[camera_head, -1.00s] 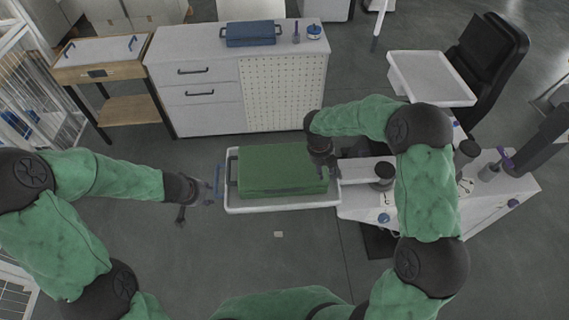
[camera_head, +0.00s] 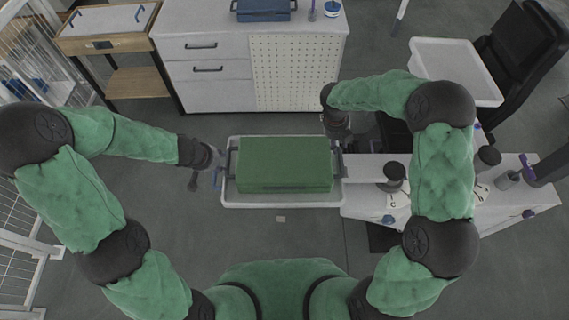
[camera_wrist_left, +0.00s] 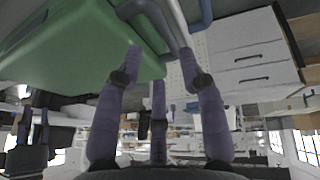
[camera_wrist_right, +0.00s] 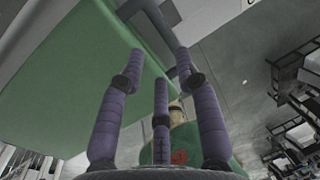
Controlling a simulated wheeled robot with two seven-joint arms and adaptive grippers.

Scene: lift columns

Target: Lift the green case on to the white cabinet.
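The green case (camera_head: 285,165) lies flat in a shallow white tray, with a dark handle at each end. The white cabinet (camera_head: 240,27) stands behind it, with drawers and a perforated front panel. My left gripper (camera_head: 219,163) is at the case's left end; in the left wrist view its spread fingers (camera_wrist_left: 163,52) are open around the line of the dark handle (camera_wrist_left: 150,16). My right gripper (camera_head: 341,150) is at the right end; in the right wrist view its fingers (camera_wrist_right: 160,55) are open facing the other handle (camera_wrist_right: 154,22). Contact cannot be told.
A blue case (camera_head: 263,10), a small bottle and a blue-and-white round item (camera_head: 332,8) stand on the cabinet top. A wooden side table (camera_head: 105,42) is at left. A white bench (camera_head: 370,200) adjoins the tray's right side. Floor between tray and cabinet is clear.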

